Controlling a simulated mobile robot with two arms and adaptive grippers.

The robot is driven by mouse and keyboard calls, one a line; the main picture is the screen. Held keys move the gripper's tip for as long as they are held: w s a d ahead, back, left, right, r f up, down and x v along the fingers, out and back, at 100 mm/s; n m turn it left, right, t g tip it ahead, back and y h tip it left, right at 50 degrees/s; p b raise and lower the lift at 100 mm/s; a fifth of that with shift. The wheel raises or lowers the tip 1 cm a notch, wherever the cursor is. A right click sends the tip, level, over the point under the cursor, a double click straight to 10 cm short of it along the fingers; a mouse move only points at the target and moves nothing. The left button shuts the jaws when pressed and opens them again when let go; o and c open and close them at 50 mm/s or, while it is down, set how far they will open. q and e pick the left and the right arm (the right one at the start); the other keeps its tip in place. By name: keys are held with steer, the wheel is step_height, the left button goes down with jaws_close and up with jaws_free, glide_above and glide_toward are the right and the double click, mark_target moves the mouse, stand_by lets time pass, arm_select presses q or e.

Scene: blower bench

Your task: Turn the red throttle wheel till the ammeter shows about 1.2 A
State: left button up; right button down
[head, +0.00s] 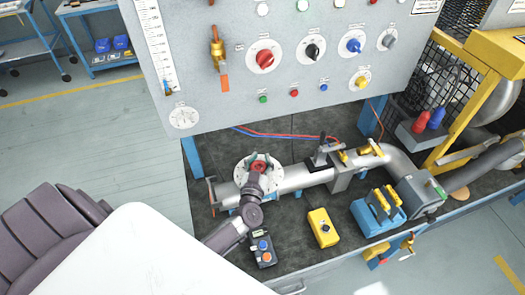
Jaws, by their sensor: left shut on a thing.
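My left gripper (260,166) reaches in from the lower left and is shut at the pale round disc (243,179) near the left end of the silver pipe. A small red part (258,164) shows between its fingers and seems to be the throttle wheel; the gripper hides most of it. A round white dial gauge (183,117) sits at the lower left of the grey panel. I cannot tell whether it is the ammeter, and its reading is too small to make out. My right gripper is not in view.
The panel (215,100) carries a red knob (264,58), a black knob (312,50) and a blue knob (354,45). On the dark bench stand a yellow box (323,228) and a button box (262,249). A silver pipe (300,177) crosses the bench.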

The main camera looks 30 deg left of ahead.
arm_select(q)
steer(key=n+y, duration=0.1)
steer(key=n+g+y, duration=0.1)
steer(key=shift+s+f+g+y, duration=0.3)
steer(key=shift+s+f+y, duration=0.05)
steer(key=shift+f+y, duration=0.05)
steer(key=shift+s+a+n+g+y, duration=0.15)
steer(key=shift+a+n+g+y, duration=0.05)
steer(key=shift+n+g+y, duration=0.95)
steer(key=shift+y, duration=0.25)
steer(key=shift+o, duration=0.2)
steer(key=o, duration=0.9)
steer(key=shift+o, duration=0.5)
steer(key=shift+s+r, duration=0.1)
steer(key=shift+r, duration=0.2)
steer(key=shift+a, duration=0.1)
